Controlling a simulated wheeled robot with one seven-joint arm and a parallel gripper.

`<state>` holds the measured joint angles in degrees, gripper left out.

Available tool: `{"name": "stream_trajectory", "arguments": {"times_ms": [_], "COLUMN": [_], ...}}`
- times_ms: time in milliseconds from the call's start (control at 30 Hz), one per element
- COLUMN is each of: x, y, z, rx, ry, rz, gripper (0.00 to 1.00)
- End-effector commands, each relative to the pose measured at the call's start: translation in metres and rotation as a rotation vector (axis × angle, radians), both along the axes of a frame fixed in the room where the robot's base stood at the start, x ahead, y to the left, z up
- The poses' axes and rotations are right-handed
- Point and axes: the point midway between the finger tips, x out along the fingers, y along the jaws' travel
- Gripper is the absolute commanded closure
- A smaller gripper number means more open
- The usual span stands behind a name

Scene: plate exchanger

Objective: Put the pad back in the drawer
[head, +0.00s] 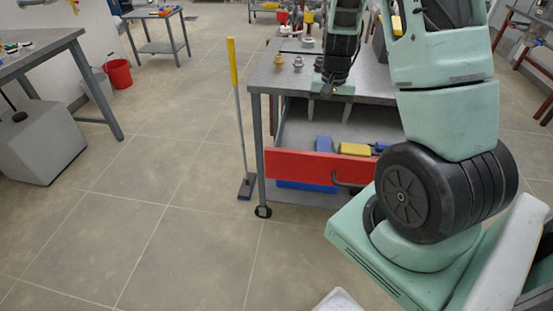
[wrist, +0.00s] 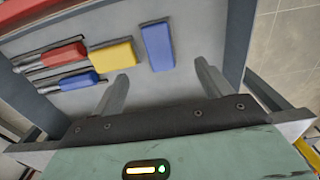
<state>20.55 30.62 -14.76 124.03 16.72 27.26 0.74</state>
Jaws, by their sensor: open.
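The drawer with a red front (head: 315,165) is pulled out under the grey workbench top. A flat blue block (head: 324,143), which looks like the pad, lies inside it. It also shows in the wrist view (wrist: 157,47), flat on the drawer's pale floor. A yellow block (wrist: 111,55) lies just to its left there and shows in the head view (head: 355,149). My gripper (head: 330,110) is over the open drawer, pointing down. In the wrist view my gripper (wrist: 163,78) has its fingers wide apart with nothing between them; the blue block lies just beyond the fingertips.
Red-handled (wrist: 60,55) and blue-handled (wrist: 80,81) tools lie left of the blocks in the drawer. Brass fittings (head: 279,59) stand on the bench top.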

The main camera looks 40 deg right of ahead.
Motion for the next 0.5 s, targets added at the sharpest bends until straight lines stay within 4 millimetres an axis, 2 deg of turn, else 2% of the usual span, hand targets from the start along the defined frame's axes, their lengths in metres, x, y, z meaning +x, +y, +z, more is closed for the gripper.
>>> {"name": "stream_trajectory", "arguments": {"times_ms": [67,133,167,267,300,367,400,467,500], "x": [0.008,0.017,0.021,0.022,0.016,-0.003,-0.020,-0.051,-0.073], "y": [0.021,0.058,0.079,0.166,0.204,0.257,0.290,0.330,0.352], "z": [0.007,0.017,0.023,0.048,0.059,0.075,0.085,0.097,0.104], "rx": [0.013,0.033,0.044,0.084,0.097,0.111,0.115,0.113,0.108], "ry": [-0.010,-0.023,-0.030,-0.049,-0.055,-0.058,-0.060,-0.057,-0.055], "rz": [0.053,0.144,0.196,0.427,0.534,0.702,0.817,0.986,1.093], "gripper": [0.23,0.23,0.23,0.23,0.23,0.23,0.23,0.23,0.23]}}
